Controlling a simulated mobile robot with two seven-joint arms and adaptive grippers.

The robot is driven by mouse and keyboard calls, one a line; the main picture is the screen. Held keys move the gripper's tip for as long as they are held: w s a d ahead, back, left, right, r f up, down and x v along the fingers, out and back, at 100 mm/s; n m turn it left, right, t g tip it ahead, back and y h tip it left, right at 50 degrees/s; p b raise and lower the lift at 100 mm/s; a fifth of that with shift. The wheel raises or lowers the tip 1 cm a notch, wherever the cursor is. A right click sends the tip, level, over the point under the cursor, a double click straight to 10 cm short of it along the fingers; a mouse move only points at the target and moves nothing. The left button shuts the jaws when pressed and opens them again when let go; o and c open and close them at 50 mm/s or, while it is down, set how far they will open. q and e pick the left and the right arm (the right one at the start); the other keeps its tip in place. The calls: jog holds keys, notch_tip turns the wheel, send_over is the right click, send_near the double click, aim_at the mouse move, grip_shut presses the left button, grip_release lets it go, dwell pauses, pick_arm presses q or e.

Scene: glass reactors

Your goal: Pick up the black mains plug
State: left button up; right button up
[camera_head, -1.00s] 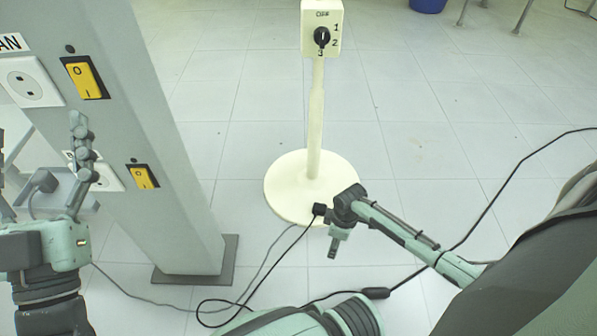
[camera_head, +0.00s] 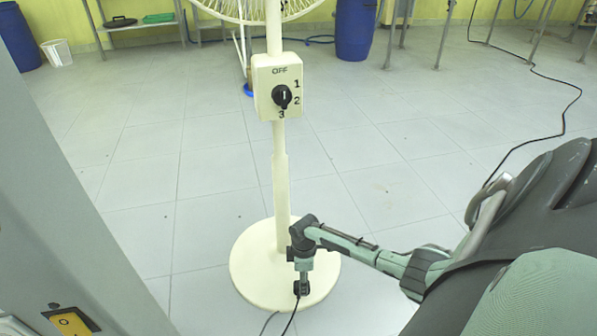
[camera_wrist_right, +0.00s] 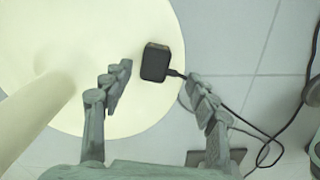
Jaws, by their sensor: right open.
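The black mains plug (camera_wrist_right: 156,62) shows in the right wrist view, over the cream round base of the fan. Its black cable leaves it to the right. My right gripper (camera_wrist_right: 158,80) is open, with one finger to the left of the plug and one to the right, the plug just ahead of the fingertips and apart from the left finger. In the head view the gripper (camera_head: 302,268) points down over the base's front edge, with the small dark plug (camera_head: 300,288) at its tip. My left gripper is out of view.
The fan's round base (camera_head: 250,270) and upright pole (camera_head: 281,180) stand close beside my right arm. A switch box (camera_head: 278,86) is on the pole. A grey post with a yellow switch (camera_head: 72,322) is at left.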

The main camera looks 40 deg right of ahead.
jog(key=shift+w+d+f+b, duration=0.1)
jog(key=shift+w+f+b, duration=0.1)
jog(key=shift+f+b, duration=0.9)
jog(key=shift+w+f+b, duration=0.15)
jog(key=shift+f+b, duration=0.3)
jog(key=shift+f, duration=1.1)
jog(key=shift+o, duration=0.3)
jog(key=c, duration=1.1)
jog(key=shift+w+d, duration=0.1)
jog(key=shift+r, duration=0.15)
